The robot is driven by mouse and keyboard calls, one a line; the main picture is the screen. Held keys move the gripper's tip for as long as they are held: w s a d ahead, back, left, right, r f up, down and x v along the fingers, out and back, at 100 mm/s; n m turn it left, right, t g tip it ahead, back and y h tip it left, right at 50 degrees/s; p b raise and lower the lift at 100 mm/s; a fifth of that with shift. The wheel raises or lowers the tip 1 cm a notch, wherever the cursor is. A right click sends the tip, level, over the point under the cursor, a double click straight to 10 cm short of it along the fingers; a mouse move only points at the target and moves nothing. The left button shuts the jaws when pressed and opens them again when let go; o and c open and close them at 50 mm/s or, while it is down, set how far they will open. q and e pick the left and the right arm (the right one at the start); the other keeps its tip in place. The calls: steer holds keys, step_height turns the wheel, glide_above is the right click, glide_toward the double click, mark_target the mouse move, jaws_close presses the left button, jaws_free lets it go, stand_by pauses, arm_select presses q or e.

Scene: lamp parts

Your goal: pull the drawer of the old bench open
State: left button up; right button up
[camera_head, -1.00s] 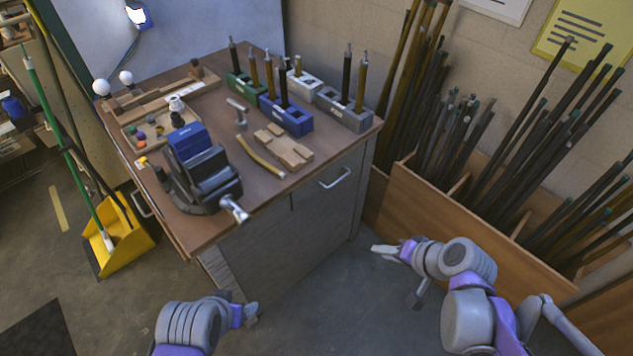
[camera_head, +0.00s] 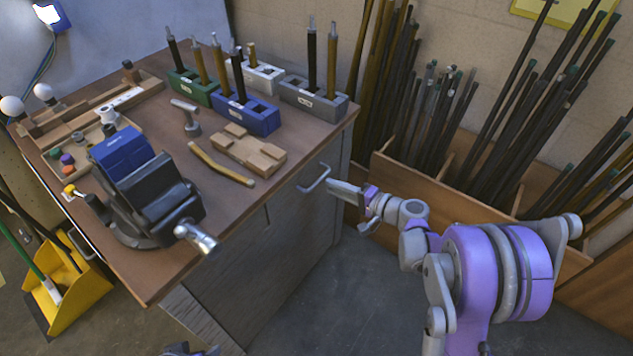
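The old bench (camera_head: 290,150) has a brown wooden top and a worn grey front. Its drawer (camera_head: 292,212) is in the upper right of that front and looks flush with it. A pale metal bar handle (camera_head: 316,180) is on the drawer, just under the top's edge. My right gripper (camera_head: 348,208) is open, just right of the handle. One finger points left toward the handle. I see nothing between the fingers, and contact with the handle cannot be told. Only a small part of my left gripper (camera_head: 190,350) shows at the bottom edge; its fingers are not clear.
On the bench top are a vise (camera_head: 150,190), a blue block holder (camera_head: 247,115), a wooden block (camera_head: 248,150) and a yellow-brown bar (camera_head: 220,165). A wooden rack (camera_head: 440,190) of rods stands right of the bench. A yellow dustpan (camera_head: 70,290) is at left. Floor in front is clear.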

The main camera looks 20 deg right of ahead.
mark_target(318, 180)
steer(key=x, duration=0.6)
steer(key=shift+b, duration=0.35)
jaws_close()
stand_by(1.0)
